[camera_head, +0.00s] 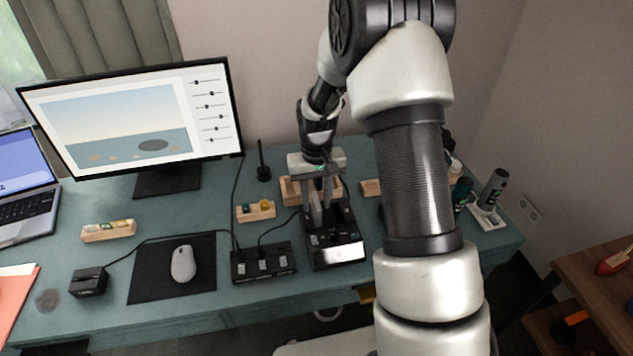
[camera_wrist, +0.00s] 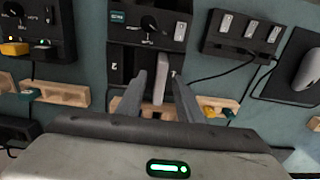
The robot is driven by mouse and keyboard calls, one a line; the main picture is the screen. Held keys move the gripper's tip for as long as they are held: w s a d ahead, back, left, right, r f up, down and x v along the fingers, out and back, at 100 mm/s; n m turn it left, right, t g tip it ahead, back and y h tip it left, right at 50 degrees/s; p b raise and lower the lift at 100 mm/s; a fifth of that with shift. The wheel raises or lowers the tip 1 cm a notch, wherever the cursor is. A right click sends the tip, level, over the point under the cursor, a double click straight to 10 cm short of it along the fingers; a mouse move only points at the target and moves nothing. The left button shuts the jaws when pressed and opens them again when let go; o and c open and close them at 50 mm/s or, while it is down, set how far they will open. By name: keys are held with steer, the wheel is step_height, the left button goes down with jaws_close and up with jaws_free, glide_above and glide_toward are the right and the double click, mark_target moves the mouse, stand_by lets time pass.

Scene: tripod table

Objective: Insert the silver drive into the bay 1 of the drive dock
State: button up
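The drive dock (camera_head: 338,252) is a black box with a silver front panel near the desk's front edge. In the wrist view the dock (camera_wrist: 147,28) shows a knob and a white bay number 2 at the left of its slots. The silver drive (camera_wrist: 161,80) is a narrow grey slab standing at the dock's slots. My gripper (camera_wrist: 158,76) has one finger on each side of it, with gaps visible, so it looks open. In the head view my gripper (camera_head: 325,215) is over the dock's rear part. How deep the drive sits cannot be told.
A black hub (camera_head: 263,262) with a cable stands left of the dock. Wooden holders (camera_head: 256,211) are behind it, one (camera_head: 296,190) close behind my gripper. A mouse (camera_head: 183,263) lies on a black pad, and a monitor (camera_head: 130,115) stands at the back left.

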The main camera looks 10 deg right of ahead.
step_height(320, 180, up, 17)
steer(key=p, duration=0.1)
steer(key=shift+r, duration=0.1)
stand_by(0.5)
steer(key=s+r+t+p, duration=0.2)
steer(key=s+r+p, duration=0.2)
steer(key=s+r, duration=0.6)
steer(key=s+r+t+p, duration=0.3)
steer(key=s+r, duration=0.7)
steer(key=s, duration=0.5)
steer(key=shift+t+p, duration=0.3)
steer(key=shift+p, duration=0.45)
